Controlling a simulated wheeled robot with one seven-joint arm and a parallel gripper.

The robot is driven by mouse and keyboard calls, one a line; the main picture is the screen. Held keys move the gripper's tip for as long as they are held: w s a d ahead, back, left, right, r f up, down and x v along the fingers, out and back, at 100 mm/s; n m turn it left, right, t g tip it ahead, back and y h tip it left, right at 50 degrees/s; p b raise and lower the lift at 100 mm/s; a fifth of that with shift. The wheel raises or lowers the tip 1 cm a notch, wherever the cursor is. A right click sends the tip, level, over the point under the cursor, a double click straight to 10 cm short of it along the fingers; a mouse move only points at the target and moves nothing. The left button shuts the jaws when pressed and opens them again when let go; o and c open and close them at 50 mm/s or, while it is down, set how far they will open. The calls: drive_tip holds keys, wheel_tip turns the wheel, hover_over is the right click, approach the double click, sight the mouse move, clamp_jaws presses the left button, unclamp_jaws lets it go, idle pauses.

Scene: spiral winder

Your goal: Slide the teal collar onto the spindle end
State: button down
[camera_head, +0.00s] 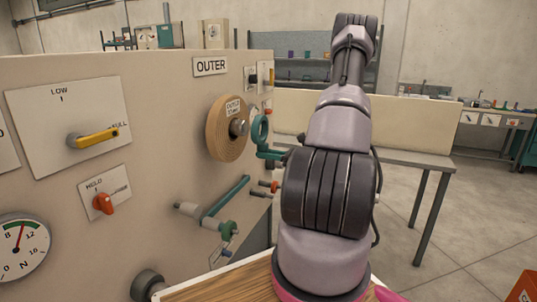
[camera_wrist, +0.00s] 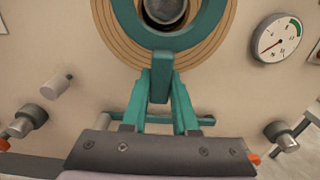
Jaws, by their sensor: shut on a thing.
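The teal collar (camera_head: 260,130) is a ring with a short tab below it. In the head view it is held upright just off the spindle end (camera_head: 240,127), with a small gap between them. My gripper (camera_head: 268,153) has its teal fingers shut on the tab. In the wrist view my gripper (camera_wrist: 161,84) grips the tab under the collar (camera_wrist: 206,30). The dark round spindle end (camera_wrist: 165,10) shows through the ring's opening, cut off by the top edge. The spindle sits in the middle of a tan wound disc (camera_head: 218,128).
Below the spindle, a teal crank arm (camera_head: 226,196) with a grey and a green handle sticks out from the panel. A gauge (camera_wrist: 277,37) lies right of the disc. A bench (camera_head: 405,158) stands behind my arm.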

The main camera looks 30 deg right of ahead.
sight(235, 150)
drive_tip(key=shift+x, duration=4.3)
drive_tip(key=shift+w+a+f, duration=0.15)
drive_tip(key=shift+w+f, duration=0.05)
drive_tip(key=shift+w, duration=0.05)
drive_tip(key=shift+c, duration=0.6)
unclamp_jaws()
drive_tip(key=shift+v, duration=4)
drive_tip(key=shift+s, duration=0.1)
